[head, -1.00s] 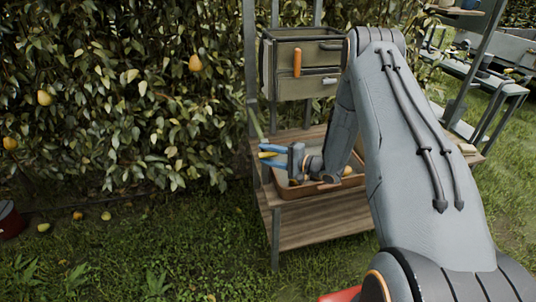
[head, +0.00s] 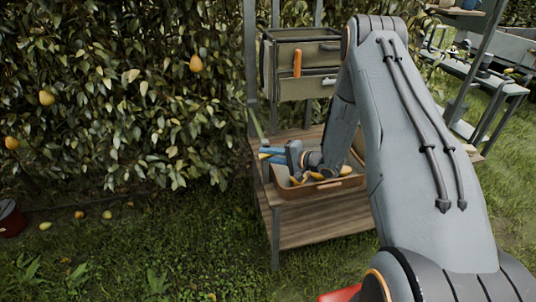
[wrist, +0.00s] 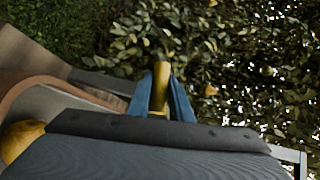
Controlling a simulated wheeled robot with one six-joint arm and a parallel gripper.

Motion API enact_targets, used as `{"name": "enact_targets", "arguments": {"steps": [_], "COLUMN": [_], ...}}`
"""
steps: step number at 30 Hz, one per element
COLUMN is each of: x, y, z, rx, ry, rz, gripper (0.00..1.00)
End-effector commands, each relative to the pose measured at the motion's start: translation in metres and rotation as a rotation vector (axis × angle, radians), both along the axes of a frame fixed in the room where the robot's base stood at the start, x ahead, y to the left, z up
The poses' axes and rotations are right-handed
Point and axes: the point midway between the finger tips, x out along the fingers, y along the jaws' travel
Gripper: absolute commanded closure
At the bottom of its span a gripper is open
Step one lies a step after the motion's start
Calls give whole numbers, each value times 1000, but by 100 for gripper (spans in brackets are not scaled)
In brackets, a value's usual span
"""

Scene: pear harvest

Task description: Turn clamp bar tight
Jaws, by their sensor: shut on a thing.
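My gripper (head: 270,155) has blue fingers and reaches left over the tray on the wooden shelf. In the wrist view my gripper (wrist: 161,95) is shut on a short yellow bar (wrist: 161,84), which stands up between the two fingers. In the head view only a small yellow bit of the bar (head: 265,155) shows beside the fingers. I cannot tell what the bar joins; its lower end is hidden by the fingers and wrist. An orange handle (head: 297,62) stands upright on the drawer box above.
A brown-rimmed tray (head: 313,189) with yellow pears (head: 317,175) lies under my wrist. A pear (wrist: 20,138) also shows in the wrist view. The drawer box (head: 303,88) hangs above, and a metal post (head: 276,238) stands in front. Leafy hedge fills the left.

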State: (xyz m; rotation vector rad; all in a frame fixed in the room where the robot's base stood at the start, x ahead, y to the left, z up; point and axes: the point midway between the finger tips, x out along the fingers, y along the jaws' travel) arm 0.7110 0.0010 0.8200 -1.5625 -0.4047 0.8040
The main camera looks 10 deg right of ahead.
Motion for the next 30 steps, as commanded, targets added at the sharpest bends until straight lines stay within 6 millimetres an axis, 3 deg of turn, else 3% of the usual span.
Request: {"name": "enact_targets", "arguments": {"steps": [30], "x": [0], "y": [1], "z": [-2], "rx": [-931], "ry": [3], "rz": [0], "gripper": [100]}}
